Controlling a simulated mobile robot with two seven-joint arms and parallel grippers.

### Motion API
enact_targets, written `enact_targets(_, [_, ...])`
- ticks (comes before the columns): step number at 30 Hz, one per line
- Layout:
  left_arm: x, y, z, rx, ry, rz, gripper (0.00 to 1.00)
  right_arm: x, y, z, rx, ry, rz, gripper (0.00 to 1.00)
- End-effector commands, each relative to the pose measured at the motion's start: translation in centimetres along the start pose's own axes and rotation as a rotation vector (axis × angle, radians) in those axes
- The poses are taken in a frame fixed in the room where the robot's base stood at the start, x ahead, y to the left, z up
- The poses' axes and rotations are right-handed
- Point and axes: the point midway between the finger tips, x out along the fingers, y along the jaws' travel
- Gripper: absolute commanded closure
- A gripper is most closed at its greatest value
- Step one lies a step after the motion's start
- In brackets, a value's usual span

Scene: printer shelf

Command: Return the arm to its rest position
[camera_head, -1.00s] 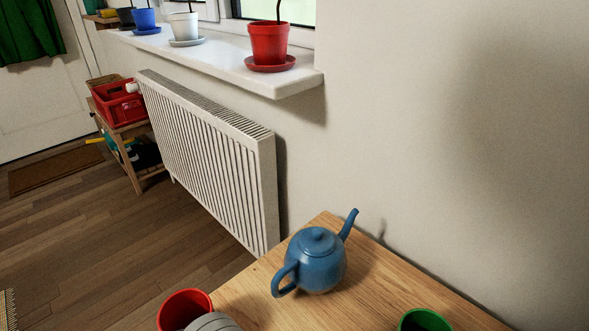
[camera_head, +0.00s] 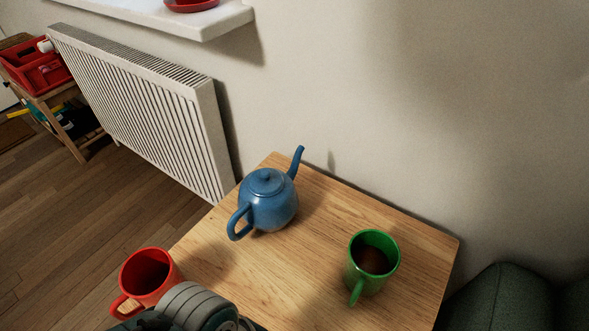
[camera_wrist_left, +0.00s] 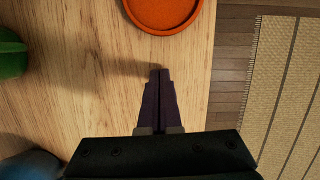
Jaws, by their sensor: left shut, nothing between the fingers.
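My left gripper (camera_wrist_left: 160,78) shows in the left wrist view, its dark fingers together with nothing between them, over the wooden table (camera_wrist_left: 75,85). In the head view, part of my left arm (camera_head: 195,305) is at the bottom, right of the red mug (camera_head: 146,275) in the picture; its fingers cannot be made out there. My right gripper is in neither view.
A blue teapot (camera_head: 268,202) stands on the table, left of a green mug (camera_head: 371,262) holding brown liquid. An orange round dish-like thing (camera_wrist_left: 162,10) lies ahead of the fingertips. A radiator (camera_head: 150,110) stands beyond the table. A dark green seat (camera_head: 505,300) is at right.

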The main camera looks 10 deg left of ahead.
Motion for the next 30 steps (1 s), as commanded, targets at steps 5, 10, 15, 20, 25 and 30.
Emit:
enact_targets(5, [-5.4,0.0,0.3,0.0,0.001,0.002,1.0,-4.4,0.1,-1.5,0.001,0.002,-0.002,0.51])
enact_targets(10, [-8.5,0.0,0.2,0.001,0.001,0.002,1.0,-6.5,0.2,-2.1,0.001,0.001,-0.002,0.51])
enact_targets(15, [-9.9,0.0,0.1,0.0,0.0,0.0,1.0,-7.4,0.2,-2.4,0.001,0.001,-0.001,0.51])
enact_targets(20, [-10.2,0.0,0.1,0.006,0.0,0.002,1.0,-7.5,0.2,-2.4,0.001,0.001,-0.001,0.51])
enact_targets(25, [-13.3,0.2,1.1,0.164,0.001,0.037,1.0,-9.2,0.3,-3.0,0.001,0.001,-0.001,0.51])
enact_targets(30, [-21.1,0.1,2.0,0.546,0.067,0.107,1.0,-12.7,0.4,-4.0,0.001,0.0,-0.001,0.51])
